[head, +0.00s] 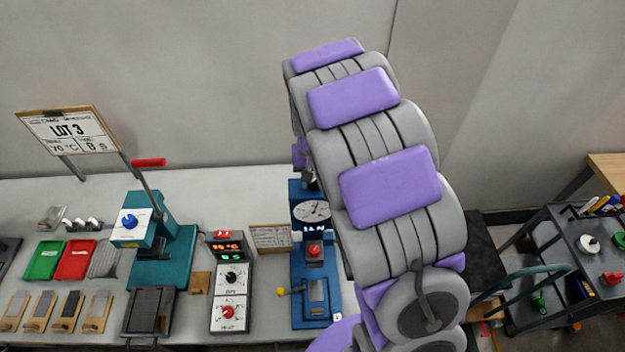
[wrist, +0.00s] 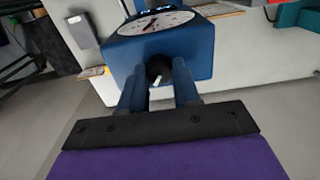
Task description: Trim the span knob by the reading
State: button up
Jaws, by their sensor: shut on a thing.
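The blue tester (head: 298,262) stands on the bench with a round white dial (head: 311,211) and a small lit readout (head: 313,229), too small to read surely. In the wrist view its dial (wrist: 155,22) is at the top, and a black knob with a white mark (wrist: 158,72) is on the blue face below. My gripper (wrist: 159,82) has its two blue fingers on either side of this knob and is shut on it.
Left of the tester stand a white control box (head: 231,296) with red and orange displays and a teal press (head: 165,255) with a red-handled lever. A dark cart (head: 567,262) is at the right.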

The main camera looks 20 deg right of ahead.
jog(key=m, duration=0.4)
jog(key=shift+w+m, duration=0.1)
jog(key=shift+m, duration=0.3)
dwell(0.4)
jog(key=o, duration=1.1)
jog(key=shift+c, duration=0.2)
jog(key=shift+r, duration=0.1)
notch_tip(320, 180, up, 17)
jog(key=b, duration=0.1)
jog(key=shift+b, duration=0.4)
jog(key=shift+a, duration=0.1)
